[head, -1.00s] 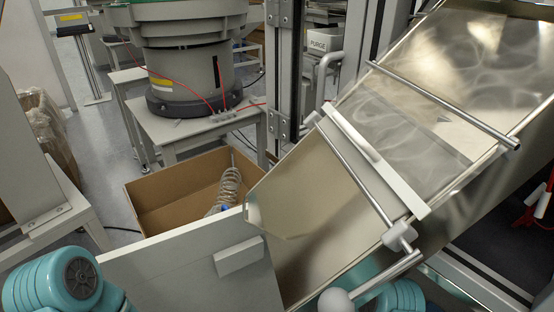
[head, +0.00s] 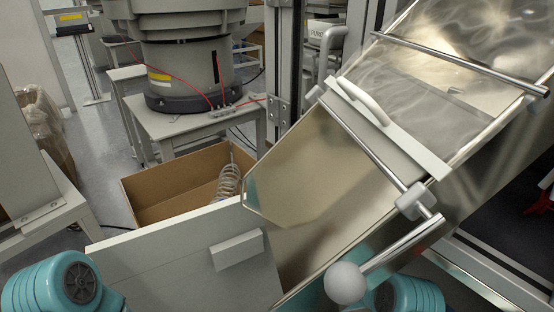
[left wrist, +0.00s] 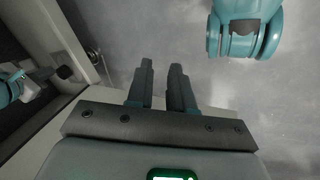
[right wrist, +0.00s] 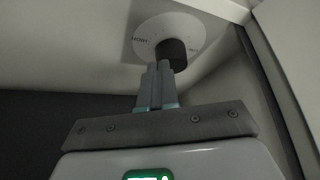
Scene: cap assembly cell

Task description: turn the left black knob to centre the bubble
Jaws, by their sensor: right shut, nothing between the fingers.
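A black knob (right wrist: 173,52) sits at the centre of a round white dial (right wrist: 150,40) with small lettering in the right wrist view. My right gripper (right wrist: 160,66) is shut and empty. Its fingertips are right by the knob's lower left side; I cannot tell whether they touch it. My left gripper (left wrist: 161,64) is open, with a gap between its fingers and nothing in it. No bubble shows in any view. The head view shows neither gripper.
In the head view, a shiny metal chute (head: 310,180) with a ball-ended bar (head: 345,283) fills the right. A white panel (head: 160,262) stands in front of a cardboard box (head: 165,190) holding a coiled hose. A feeder (head: 185,60) stands behind.

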